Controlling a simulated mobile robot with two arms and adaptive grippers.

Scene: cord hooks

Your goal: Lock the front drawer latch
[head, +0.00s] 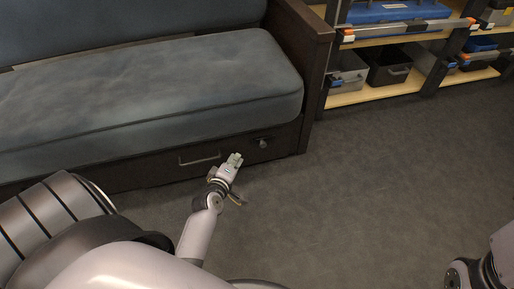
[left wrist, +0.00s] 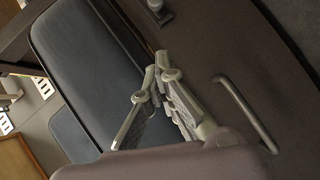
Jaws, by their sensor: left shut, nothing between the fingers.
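The drawer front (head: 152,172) is a dark panel under the sofa seat, with a thin metal handle (head: 200,160). The small metal latch (head: 263,143) is to the right of the handle. In the left wrist view the latch (left wrist: 158,10) is at the top edge, partly cut off, and the handle (left wrist: 245,112) is at the right. My left gripper (head: 236,159) is in front of the drawer, between handle and latch, a little lower than the latch. Its fingers (left wrist: 161,65) are shut and empty, apart from the latch. My right gripper is out of view.
The blue-grey sofa cushion (head: 150,90) overhangs above the drawer, with a dark wooden armrest (head: 302,50) at its right end. Shelves (head: 372,94) with bins and a blue case (head: 395,11) stand at the back right. The grey floor (head: 370,180) is clear.

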